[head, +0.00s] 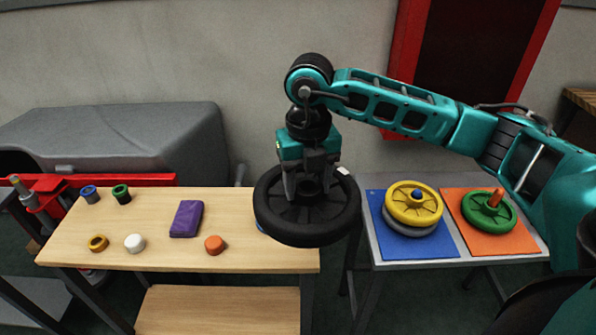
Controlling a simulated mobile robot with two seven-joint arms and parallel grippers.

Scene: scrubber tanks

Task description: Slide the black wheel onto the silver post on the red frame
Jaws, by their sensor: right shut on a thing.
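The black wheel (310,228) hangs in the air at the right end of the wooden table, tilted towards me with its spoked face showing. My right gripper (311,188) comes down on it from above and is shut on it near its hub. The red frame (120,181) is at the far left, partly behind the wooden table. A short post (21,188), greyish with a tan tip, leans up at its left end. The wheel is far to the right of this post. My left gripper is not in view.
The wooden table (140,220) carries several coloured rings and caps and a purple block (186,219). To the right, a yellow wheel (413,205) sits above a grey one on a blue mat (392,243), and a green wheel (488,212) sits on an orange mat (515,240).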

